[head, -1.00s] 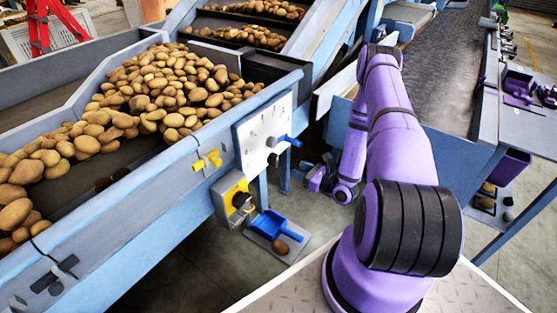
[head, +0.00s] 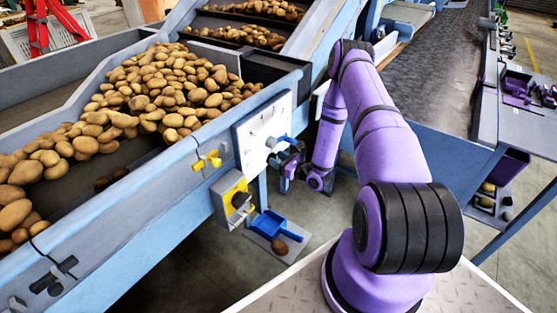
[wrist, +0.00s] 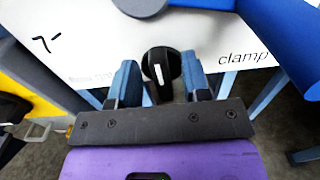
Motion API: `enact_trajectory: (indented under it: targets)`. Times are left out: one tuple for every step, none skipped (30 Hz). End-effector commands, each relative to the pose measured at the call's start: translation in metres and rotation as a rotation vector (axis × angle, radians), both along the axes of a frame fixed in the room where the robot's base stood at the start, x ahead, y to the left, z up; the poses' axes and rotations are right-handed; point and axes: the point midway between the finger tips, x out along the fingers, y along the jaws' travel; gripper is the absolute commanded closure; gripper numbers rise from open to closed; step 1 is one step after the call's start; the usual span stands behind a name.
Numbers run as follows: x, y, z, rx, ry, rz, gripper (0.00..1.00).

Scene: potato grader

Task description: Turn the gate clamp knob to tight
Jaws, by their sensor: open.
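My gripper (wrist: 160,80) is open, with one blue-padded finger on each side of the knob. A narrow gap shows on both sides; I cannot tell how deep the fingers reach. In the head view my gripper (head: 281,161) is at the lower right of the white panel (head: 257,125) and mostly covers the knob there.
A blue lever (head: 284,139) sticks out just above my gripper. A yellow handle (head: 207,160) and a yellow box with a black knob (head: 232,190) are to the left. A blue scoop (head: 268,224) lies below on a tray. Potatoes (head: 160,90) fill the hopper.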

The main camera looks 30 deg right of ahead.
Motion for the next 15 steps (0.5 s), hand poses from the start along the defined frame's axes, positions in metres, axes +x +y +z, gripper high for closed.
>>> enact_trajectory:
  targets:
    - [-0.0001, 0.0000, 0.0000, 0.000, 0.000, 0.000, 0.56]
    - [-0.0001, 0.0000, 0.0000, 0.000, 0.000, 0.000, 0.59]
    - [-0.0001, 0.0000, 0.0000, 0.000, 0.000, 0.000, 0.68]
    - [-0.0002, -0.0001, 0.0000, 0.000, 0.000, 0.000, 0.75]
    - [-0.0002, -0.0001, 0.0000, 0.000, 0.000, 0.000, 0.82]
    - [-0.0002, -0.0001, 0.0000, 0.000, 0.000, 0.000, 0.91]
    - [-0.0002, -0.0001, 0.0000, 0.000, 0.000, 0.000, 0.98]
    - [-0.0003, -0.0001, 0.0000, 0.000, 0.000, 0.000, 1.00]
    - [-0.0003, -0.0001, -0.0001, 0.000, 0.000, 0.000, 1.00]
    - [-0.0003, -0.0001, -0.0001, 0.000, 0.000, 0.000, 1.00]
    - [-0.0003, -0.0001, -0.0001, 0.000, 0.000, 0.000, 1.00]
    - [-0.0003, -0.0002, -0.0001, 0.001, 0.000, 0.000, 1.00]
    - [-0.0003, -0.0002, -0.0001, 0.003, 0.001, 0.000, 1.00]
    - [-0.0003, -0.0003, -0.0001, 0.006, 0.002, 0.000, 1.00]
    - [-0.0003, -0.0004, -0.0001, 0.010, 0.004, 0.000, 1.00]
